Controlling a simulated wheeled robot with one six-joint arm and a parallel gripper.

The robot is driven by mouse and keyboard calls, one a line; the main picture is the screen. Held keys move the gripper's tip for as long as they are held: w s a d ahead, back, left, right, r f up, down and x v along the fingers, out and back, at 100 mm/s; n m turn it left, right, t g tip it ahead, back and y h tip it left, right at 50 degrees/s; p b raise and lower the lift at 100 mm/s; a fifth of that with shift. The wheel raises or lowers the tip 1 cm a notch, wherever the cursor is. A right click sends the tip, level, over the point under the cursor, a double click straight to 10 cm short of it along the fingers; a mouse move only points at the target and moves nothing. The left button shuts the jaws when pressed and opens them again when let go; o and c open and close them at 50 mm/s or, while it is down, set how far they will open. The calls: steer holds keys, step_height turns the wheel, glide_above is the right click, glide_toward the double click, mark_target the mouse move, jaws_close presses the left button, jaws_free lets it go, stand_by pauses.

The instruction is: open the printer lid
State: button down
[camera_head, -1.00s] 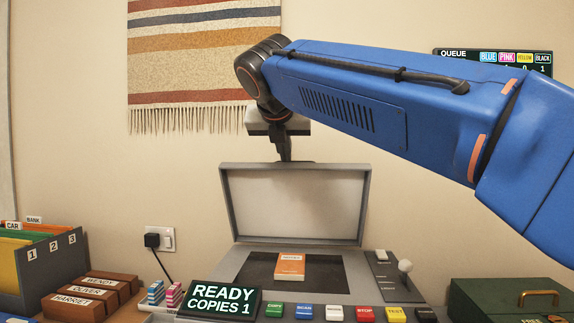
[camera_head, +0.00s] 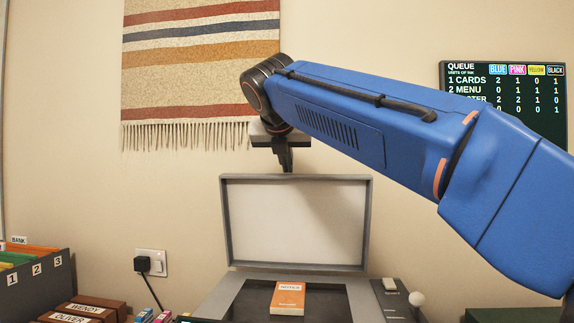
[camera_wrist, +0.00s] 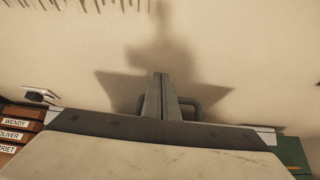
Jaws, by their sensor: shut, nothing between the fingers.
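The printer (camera_head: 235,298) stands in the lower middle of the head view. Its lid (camera_head: 295,222) is raised and stands nearly upright, its pale inner side facing me. An orange notice (camera_head: 288,298) lies on the dark bed under it. My gripper (camera_head: 287,168) is shut and empty, just above the lid's top edge in the head view; I cannot tell whether it touches.
A queue board (camera_head: 500,88) hangs at the right and a striped hanging (camera_head: 200,75) behind my arm. Brown labelled boxes (camera_head: 90,308) and a file holder (camera_head: 40,280) stand at the left.

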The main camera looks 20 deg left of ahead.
steer(key=v, duration=1.7)
steer(key=shift+r, duration=0.2)
steer(key=shift+s, duration=0.15)
